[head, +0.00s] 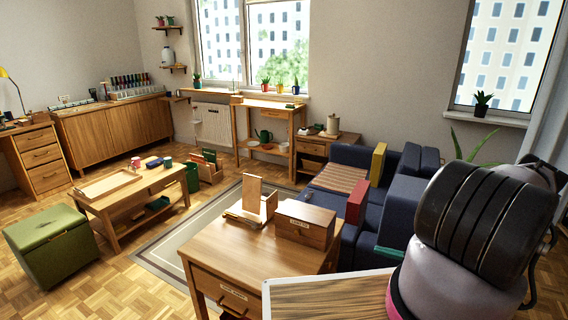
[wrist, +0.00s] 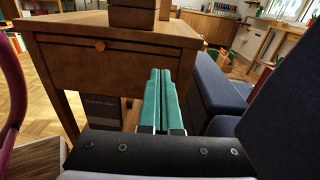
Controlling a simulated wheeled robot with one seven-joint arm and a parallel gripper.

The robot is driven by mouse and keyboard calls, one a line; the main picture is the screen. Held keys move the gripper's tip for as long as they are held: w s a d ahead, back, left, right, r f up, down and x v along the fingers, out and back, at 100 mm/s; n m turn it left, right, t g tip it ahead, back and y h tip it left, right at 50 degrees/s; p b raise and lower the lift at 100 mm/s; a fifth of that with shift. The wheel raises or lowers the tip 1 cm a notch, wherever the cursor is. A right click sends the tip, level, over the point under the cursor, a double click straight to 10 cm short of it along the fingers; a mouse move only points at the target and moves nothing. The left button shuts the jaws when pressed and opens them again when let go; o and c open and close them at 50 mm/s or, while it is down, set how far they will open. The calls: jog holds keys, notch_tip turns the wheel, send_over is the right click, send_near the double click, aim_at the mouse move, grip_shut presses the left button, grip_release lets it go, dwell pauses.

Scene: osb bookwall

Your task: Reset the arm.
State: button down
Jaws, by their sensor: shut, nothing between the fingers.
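My gripper (wrist: 161,74) has two long teal fingers lying side by side in the wrist view, shut with nothing between them. They point forward between the wooden side table (wrist: 75,55) and the dark blue sofa (wrist: 222,92). In the head view, a short teal length of my gripper (head: 389,251) shows to the left of my arm. My arm fills the right side of that view, folded, and hides the rest of the gripper.
The side table (head: 206,251) carries a wooden box (head: 305,224) and a wooden holder (head: 251,196). The sofa (head: 350,157) stands close by. A coffee table (head: 130,199) and green ottoman (head: 50,238) stand left. Open parquet (head: 145,295) lies in front of them.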

jog(key=w+a+r+n+g+h, duration=0.1)
jog(key=a+r+n+g+h, duration=0.2)
jog(key=r, duration=0.9)
jog(key=w+a+r+n+g+h, duration=0.1)
jog(key=r+n+g+h, duration=0.3)
jog(key=r, duration=0.8)
jog(key=w+a+r+n+g, duration=0.15)
jog(key=r+n, duration=0.35)
jog(key=r, duration=0.7)
jog(key=s+a+r+n+t+h, duration=0.3)
jog(key=s+a+r, duration=0.3)
jog(key=s+r, duration=0.4)
jog(key=s+a+r+n+t+h, duration=0.3)
jog(key=s+a+r, duration=0.3)
jog(key=s+r, duration=0.5)
notch_tip(320, 180, up, 3)
jog(key=shift+r+n+t, duration=0.1)
jog(key=shift+n+t, duration=0.25)
jog(key=shift+n, duration=0.55)
